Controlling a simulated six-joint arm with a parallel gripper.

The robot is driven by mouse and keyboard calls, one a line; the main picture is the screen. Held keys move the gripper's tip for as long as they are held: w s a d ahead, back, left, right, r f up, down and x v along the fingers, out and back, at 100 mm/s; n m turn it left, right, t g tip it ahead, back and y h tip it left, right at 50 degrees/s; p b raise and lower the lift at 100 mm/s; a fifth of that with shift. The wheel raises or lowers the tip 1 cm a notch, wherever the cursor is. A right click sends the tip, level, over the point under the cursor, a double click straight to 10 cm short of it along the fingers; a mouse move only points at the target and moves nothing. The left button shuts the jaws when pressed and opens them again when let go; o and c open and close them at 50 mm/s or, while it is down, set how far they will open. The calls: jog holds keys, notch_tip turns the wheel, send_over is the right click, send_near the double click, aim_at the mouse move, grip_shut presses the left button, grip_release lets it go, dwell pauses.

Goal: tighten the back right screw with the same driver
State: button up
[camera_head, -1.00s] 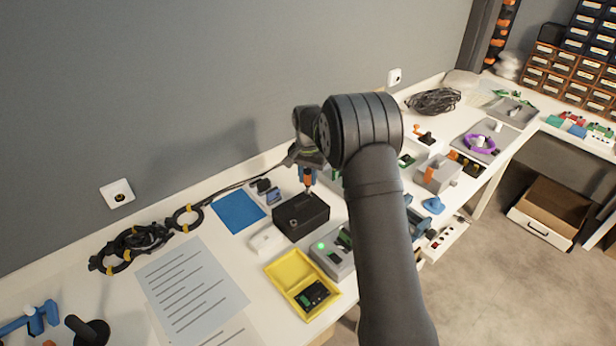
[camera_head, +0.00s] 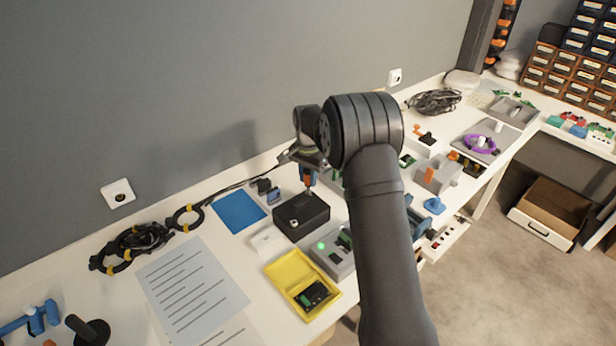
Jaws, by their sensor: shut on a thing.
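A black box (camera_head: 302,219) sits on the white workbench near the middle of the view. My gripper (camera_head: 306,171) is above the back right part of the box's top. A small light spot shows on the box's front edge. The back right screw itself cannot be made out at this size.
A white block (camera_head: 267,240), a yellow tray (camera_head: 297,282) and a grey device with a green light (camera_head: 331,252) stand close in front. Cables lie farther left.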

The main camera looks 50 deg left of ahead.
jog(key=shift+r, duration=0.15)
jog(key=shift+r, duration=2.1)
